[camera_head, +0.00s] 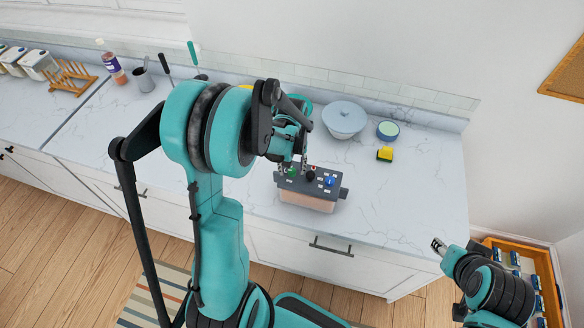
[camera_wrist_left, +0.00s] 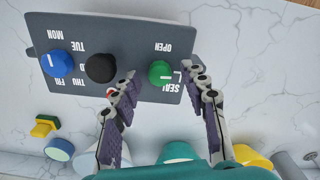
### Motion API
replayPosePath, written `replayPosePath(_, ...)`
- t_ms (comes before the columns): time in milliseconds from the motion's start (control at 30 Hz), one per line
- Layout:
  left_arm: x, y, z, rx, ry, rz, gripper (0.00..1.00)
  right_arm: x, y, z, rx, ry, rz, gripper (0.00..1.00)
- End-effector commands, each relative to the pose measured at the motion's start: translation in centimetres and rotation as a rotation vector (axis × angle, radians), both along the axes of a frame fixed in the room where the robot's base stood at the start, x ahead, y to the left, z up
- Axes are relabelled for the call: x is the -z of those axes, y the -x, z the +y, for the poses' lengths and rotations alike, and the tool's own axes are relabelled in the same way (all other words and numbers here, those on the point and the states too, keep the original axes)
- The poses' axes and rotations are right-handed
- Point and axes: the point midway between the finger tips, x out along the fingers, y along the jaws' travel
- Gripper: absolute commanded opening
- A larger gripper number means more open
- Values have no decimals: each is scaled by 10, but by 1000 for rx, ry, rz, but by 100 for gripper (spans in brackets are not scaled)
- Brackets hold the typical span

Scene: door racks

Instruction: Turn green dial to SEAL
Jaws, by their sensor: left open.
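The green dial (camera_wrist_left: 160,73) sits on a dark grey panel (camera_wrist_left: 140,30) between the OPEN and SEAL labels, which appear upside down in the left wrist view. A white mark shows on it, but its exact heading is hard to read. My left gripper (camera_wrist_left: 160,70) is open, with one fingertip on each side of the dial and visible gaps to it. In the head view the left gripper (camera_head: 292,168) reaches down over the panel box (camera_head: 310,200), partly covering the green dial (camera_head: 292,172).
A black knob (camera_wrist_left: 100,68) and a blue dial (camera_wrist_left: 57,65) share the panel, beside a partly hidden red part. The counter right of the box is clear.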

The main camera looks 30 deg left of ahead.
Motion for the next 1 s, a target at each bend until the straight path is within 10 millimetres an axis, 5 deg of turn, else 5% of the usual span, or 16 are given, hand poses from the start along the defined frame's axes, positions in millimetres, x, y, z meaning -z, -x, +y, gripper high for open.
replayPosePath(267, 2, 0, 0, 0, 0, 0, 44, 0, 0, 0, 0, 0, 0, 40)
replayPosePath(433, 2, 0, 0, 0, 0, 0, 2, 0, 0, 0, 0, 0, 0, 40)
replayPosePath(467, 2, 0, 0, 0, 0, 0, 0, 0, 0, 0, 0, 0, 0, 40)
replayPosePath(1000, 2, 0, 0, 85, 0, 0, 0, 8, 0, 0, 0, 0, 0, 40)
